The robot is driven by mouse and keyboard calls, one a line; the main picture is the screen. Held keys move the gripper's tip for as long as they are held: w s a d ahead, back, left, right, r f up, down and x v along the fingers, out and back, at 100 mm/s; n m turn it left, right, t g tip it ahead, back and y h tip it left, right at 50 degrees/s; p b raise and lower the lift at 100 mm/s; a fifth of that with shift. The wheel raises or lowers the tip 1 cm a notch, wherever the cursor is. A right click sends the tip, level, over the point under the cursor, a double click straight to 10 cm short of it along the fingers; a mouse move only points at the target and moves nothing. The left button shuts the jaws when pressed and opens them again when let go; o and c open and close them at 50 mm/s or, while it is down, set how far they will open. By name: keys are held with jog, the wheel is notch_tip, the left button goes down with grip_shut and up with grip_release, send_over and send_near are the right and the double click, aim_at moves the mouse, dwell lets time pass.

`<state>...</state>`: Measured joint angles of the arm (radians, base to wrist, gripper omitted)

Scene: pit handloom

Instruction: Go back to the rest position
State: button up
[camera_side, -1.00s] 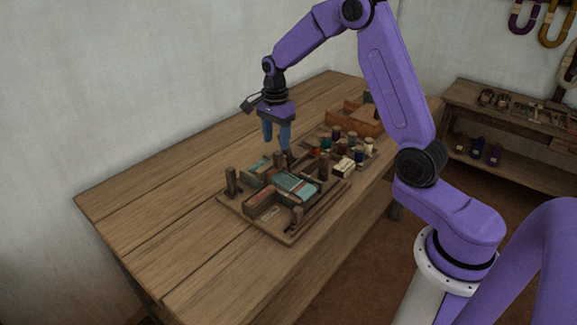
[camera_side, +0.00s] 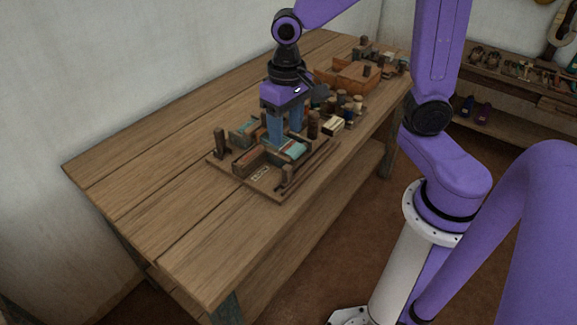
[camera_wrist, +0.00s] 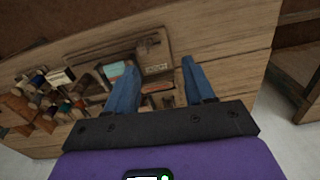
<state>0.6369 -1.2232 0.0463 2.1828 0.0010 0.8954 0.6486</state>
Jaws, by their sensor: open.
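My gripper (camera_side: 285,130) hangs above the small loom board (camera_side: 216,165) on the wooden table, its blue fingers pointing down and apart with nothing seen between them. In the side view the fingers hide part of the board's middle. A teal cloth piece (camera_side: 293,150) shows beside the fingers on the board. In the wrist view my gripper (camera_wrist: 157,85) is open, and the loom board (camera_wrist: 180,52) lies beyond its fingertips. The teal cloth (camera_wrist: 116,70) shows near the left finger.
Spools of thread (camera_side: 350,103) stand behind the board, and a wooden boat-shaped tray (camera_side: 345,78) lies farther back. Upright pegs (camera_side: 219,143) rise from the board. The table's front left (camera_side: 170,215) is clear. A shelf (camera_side: 510,110) stands at the right.

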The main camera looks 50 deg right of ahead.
jog(key=s+d+n, duration=0.1)
jog(key=s+n, duration=1.2)
jog(key=s, duration=0.4)
jog(key=shift+d+r, duration=0.2)
jog(key=shift+d, duration=0.2)
